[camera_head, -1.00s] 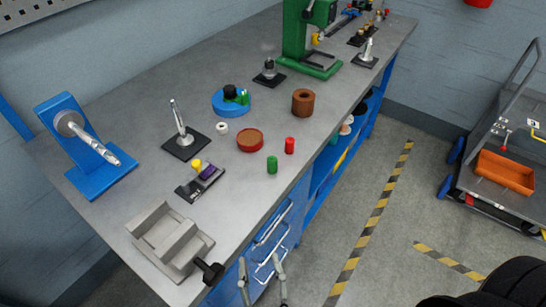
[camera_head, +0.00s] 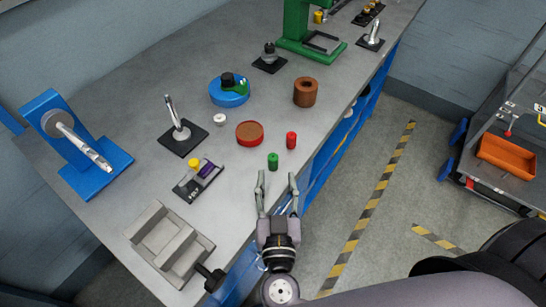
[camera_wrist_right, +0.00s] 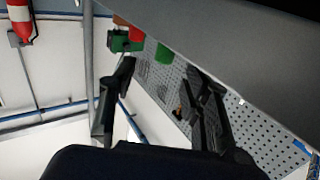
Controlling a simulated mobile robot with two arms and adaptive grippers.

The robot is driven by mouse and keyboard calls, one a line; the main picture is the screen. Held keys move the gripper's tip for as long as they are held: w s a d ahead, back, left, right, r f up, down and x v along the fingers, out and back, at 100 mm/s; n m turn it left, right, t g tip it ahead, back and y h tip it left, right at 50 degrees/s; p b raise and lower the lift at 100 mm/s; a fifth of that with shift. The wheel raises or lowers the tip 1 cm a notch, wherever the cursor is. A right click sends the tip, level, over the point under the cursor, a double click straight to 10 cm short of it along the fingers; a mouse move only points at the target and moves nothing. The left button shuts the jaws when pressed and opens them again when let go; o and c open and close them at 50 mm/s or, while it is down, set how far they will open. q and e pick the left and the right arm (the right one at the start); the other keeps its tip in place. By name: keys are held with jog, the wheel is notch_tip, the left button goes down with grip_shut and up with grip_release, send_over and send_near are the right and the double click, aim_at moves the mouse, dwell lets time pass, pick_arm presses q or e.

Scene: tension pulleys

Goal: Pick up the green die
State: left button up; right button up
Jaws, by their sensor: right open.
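The green die (camera_head: 273,162) is a small green cylinder standing upright on the workbench (camera_head: 330,125) near its front edge. It also shows in the right wrist view (camera_wrist_right: 164,54), beyond the fingertips. My right gripper (camera_head: 277,177) is open and empty at the bench's front edge. Its fingertips are just short of the die, one towards each side. In the wrist view the open fingers (camera_wrist_right: 162,70) flank the die's direction. My left gripper is not in view.
A red cylinder (camera_head: 291,140) stands close behind and right of the die. A red-rimmed round brown piece (camera_head: 249,133) lies left of it. A black holder with purple and yellow parts (camera_head: 199,178) and a grey vise (camera_head: 170,243) are further left.

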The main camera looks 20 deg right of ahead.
aim_at(273, 162)
jog(key=shift+x, duration=0.85)
jog(key=x, duration=0.3)
jog(key=p+x, duration=0.1)
jog(key=x, duration=0.1)
jog(key=shift+a+r, duration=0.25)
jog(key=shift+a, duration=0.1)
jog(key=shift+w+d+f, duration=0.1)
jog(key=shift+w, duration=0.15)
jog(key=shift+s, duration=0.1)
jog(key=shift+c, duration=0.4)
grip_shut()
